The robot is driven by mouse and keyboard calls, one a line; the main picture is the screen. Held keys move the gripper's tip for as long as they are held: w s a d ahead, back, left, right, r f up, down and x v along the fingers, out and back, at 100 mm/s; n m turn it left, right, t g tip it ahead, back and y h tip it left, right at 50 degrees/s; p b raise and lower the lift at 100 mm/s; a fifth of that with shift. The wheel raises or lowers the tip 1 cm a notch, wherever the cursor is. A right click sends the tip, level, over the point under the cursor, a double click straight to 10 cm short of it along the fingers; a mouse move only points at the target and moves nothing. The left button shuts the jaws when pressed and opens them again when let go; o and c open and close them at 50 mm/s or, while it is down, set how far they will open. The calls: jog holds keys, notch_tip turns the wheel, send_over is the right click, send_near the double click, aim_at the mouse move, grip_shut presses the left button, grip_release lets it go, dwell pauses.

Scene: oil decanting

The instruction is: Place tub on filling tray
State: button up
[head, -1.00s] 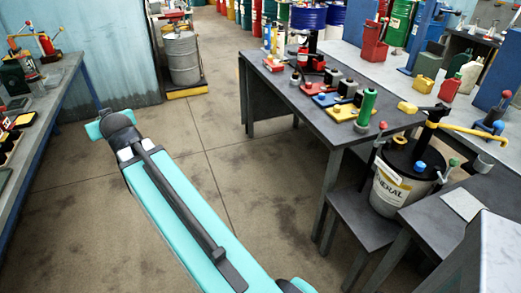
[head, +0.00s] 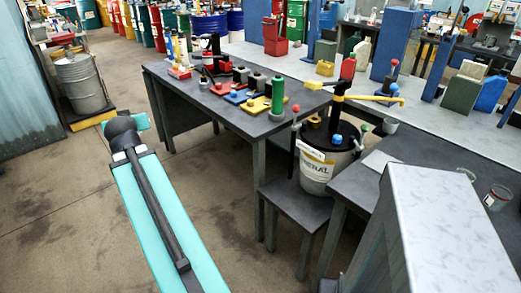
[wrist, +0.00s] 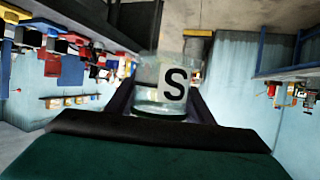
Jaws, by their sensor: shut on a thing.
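A clear tub (wrist: 173,86) with a white label and a black letter S shows in the wrist view. My gripper (wrist: 160,108) is shut on it, with a dark jaw on each side. The gripper end and the tub cannot be made out in the head view. A pale flat plate (head: 380,163) lies on the dark table right of the drum; I cannot tell whether it is the filling tray. The white drum (head: 316,172) with a pump and yellow spout (head: 368,97) stands on a low dark stand, left of the plate.
A dark bench (head: 205,92) holds several coloured blocks and a green cylinder (head: 277,96). A clear jar (head: 497,198) stands at the right. A pale box-like block (head: 445,235) fills the lower right. Open concrete floor (head: 75,205) lies at the left.

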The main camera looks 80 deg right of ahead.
jog(key=s+d+f+m+g+h+b, duration=0.1)
jog(key=s+d+f+m+g+b, duration=0.2)
jog(key=s+d, duration=0.75)
jog(key=s+d+f+m+g+h+b, duration=0.1)
jog(key=s+d+m+g+b, duration=0.2)
jog(key=s, duration=1.5)
jog(key=s+d+f+m+g+b, duration=0.2)
jog(key=s+d+m+g, duration=0.3)
jog(key=s, duration=0.9)
jog(key=s+a+f+m+g+y+b, duration=0.1)
jog(key=s+a+m+g+b, duration=0.1)
jog(key=s, duration=1.1)
jog(key=s+a+f+m+g+y+b, duration=0.1)
jog(key=s+a+m+g+y+b, duration=0.1)
jog(key=s, duration=1.1)
jog(key=s+a+f+m+g+y+b, duration=0.1)
jog(key=s+a+m+g+y+b, duration=0.1)
jog(key=s, duration=1.2)
jog(key=shift+a+f+m+g+b, duration=0.15)
jog(key=shift+a+m+g, duration=0.2)
jog(key=shift+a+g, duration=0.2)
jog(key=shift+a+f+m+g+b, duration=0.15)
jog(key=shift+a+m+g, duration=0.25)
jog(key=shift+a, duration=0.2)
jog(key=shift+s+a, duration=0.3)
jog(key=shift+s, duration=0.25)
jog(key=shift+d, duration=0.1)
